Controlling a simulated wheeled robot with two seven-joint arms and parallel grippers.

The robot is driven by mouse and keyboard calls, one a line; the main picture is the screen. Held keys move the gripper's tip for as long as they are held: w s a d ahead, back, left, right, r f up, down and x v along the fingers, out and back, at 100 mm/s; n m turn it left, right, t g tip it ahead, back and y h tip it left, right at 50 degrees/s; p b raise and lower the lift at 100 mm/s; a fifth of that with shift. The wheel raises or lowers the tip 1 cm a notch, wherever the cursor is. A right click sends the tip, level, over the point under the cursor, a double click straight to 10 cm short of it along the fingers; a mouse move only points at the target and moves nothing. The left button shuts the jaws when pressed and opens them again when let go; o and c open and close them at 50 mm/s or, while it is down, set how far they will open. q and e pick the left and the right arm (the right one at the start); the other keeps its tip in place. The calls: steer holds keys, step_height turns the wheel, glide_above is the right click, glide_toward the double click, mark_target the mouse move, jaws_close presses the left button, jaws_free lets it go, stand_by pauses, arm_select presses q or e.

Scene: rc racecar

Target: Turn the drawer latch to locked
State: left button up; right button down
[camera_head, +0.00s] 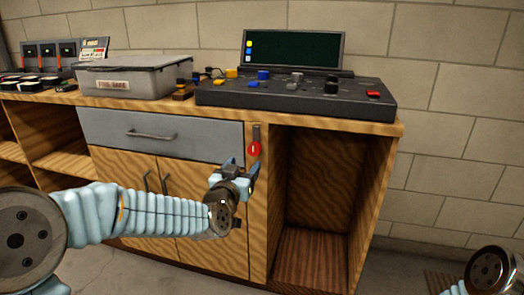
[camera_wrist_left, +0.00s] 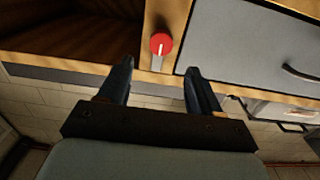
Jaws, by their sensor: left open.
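The drawer latch (camera_head: 254,149) is a round red knob with a white mark, on the wooden strip just right of the grey drawer (camera_head: 105,130). The drawer looks shut. In the left wrist view the latch (camera_wrist_left: 161,44) shows beyond the fingertips, with its white mark running nearly along the strip. My left gripper (camera_head: 240,172) is just below and left of the knob. In the wrist view its two fingers (camera_wrist_left: 158,72) are spread, with nothing between them, and apart from the knob. At the lower right of the head view, part of my right arm shows; its gripper fingers are not visible.
A control console (camera_head: 300,97) with knobs and a screen stands on the bench above. A grey lidded box (camera_head: 135,77) is to its left. An open shelf bay (camera_head: 315,260) lies right of the latch strip. Cupboard doors with handles (camera_head: 165,182) are below the drawer.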

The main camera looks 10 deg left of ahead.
mark_target(253, 151)
arm_select(q)
steer(key=w+p, duration=0.1)
steer(key=w, duration=0.8)
steer(key=shift+w+d, duration=0.1)
steer(key=shift+w, duration=0.25)
